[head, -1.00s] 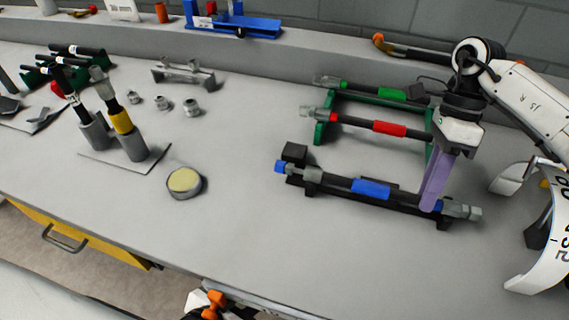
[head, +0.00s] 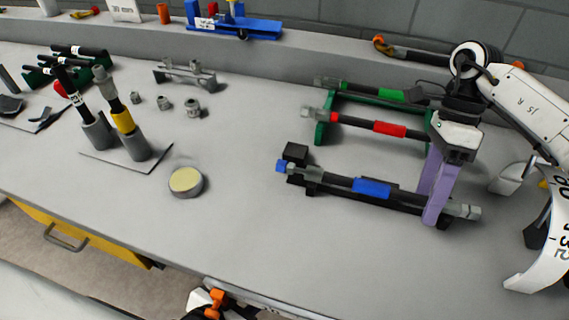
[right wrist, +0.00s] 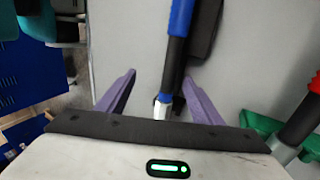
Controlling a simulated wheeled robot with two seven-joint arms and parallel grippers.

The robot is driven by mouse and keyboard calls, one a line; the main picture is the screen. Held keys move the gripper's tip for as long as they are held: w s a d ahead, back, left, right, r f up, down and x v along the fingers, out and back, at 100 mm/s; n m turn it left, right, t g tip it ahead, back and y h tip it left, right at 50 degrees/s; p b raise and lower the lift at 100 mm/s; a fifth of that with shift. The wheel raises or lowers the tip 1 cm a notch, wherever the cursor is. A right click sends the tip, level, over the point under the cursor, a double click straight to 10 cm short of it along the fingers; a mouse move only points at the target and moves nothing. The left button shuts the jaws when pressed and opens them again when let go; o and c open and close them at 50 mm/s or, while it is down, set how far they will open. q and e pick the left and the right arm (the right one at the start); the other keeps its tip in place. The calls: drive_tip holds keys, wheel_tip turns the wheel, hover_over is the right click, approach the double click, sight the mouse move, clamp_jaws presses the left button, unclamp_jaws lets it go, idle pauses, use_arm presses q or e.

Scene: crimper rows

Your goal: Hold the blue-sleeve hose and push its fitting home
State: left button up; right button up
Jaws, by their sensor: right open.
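The blue-sleeve hose (head: 372,188) is a dark hose with a blue sleeve, lying across a black holder (head: 296,152) at the front of the racks. It has a blue-tipped grey fitting (head: 312,174) at its left end and a grey metal fitting (head: 462,210) at its right end. My right gripper (head: 428,205) is open, its purple fingers on either side of the hose near the right-end fitting. In the right wrist view the hose (right wrist: 174,62) runs between the spread fingers, nearer the right one. My left gripper is not in view.
Behind lie a red-sleeve hose (head: 389,129) and a green-sleeve hose (head: 390,95) on a green rack (head: 320,133). A round tin (head: 186,182) and grey cups (head: 135,147) with upright tools stand left. The bench between the tin and the holder is clear.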

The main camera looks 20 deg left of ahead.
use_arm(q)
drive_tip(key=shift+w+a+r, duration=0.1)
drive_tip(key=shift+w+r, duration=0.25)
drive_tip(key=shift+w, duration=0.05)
use_arm(e)
drive_tip(key=shift+w+r, duration=0.1)
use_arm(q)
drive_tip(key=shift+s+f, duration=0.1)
use_arm(e)
drive_tip(key=v, duration=0.8)
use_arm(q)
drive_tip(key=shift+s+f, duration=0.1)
